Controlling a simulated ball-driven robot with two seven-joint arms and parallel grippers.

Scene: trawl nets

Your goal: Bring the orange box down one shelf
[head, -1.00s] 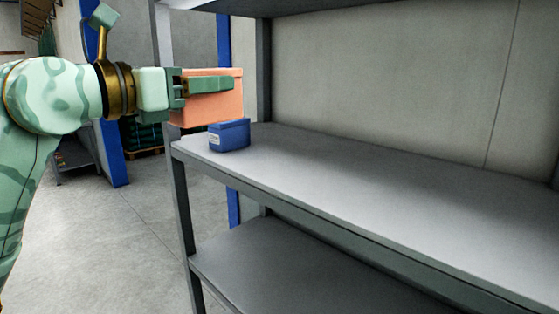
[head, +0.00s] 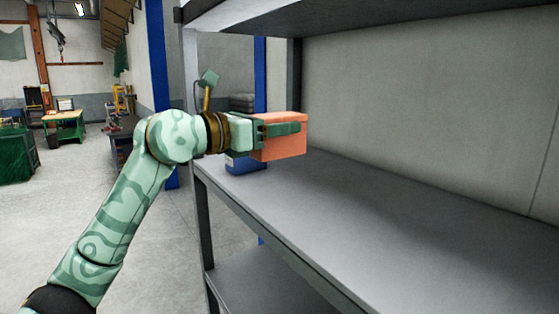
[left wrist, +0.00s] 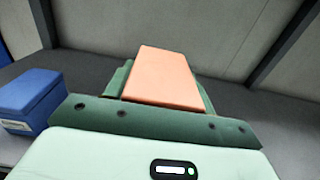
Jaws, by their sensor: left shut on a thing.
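The orange box (head: 280,146) is held in my left gripper (head: 283,130), whose green fingers lie along its sides. The box also shows between the fingers in the left wrist view (left wrist: 163,78). In the head view it is in front of the far end of the grey middle shelf (head: 345,205); whether it touches the surface I cannot tell. A lower shelf (head: 265,280) shows beneath, partly cut off by the frame. The upper shelf (head: 290,14) is overhead. My right gripper is not in view.
A blue box (head: 245,164) stands at the left end of the middle shelf, partly behind my left gripper; it also shows in the left wrist view (left wrist: 30,98). A grey corner post (head: 205,215) bounds the shelf's left end. The rest of the middle shelf is clear.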

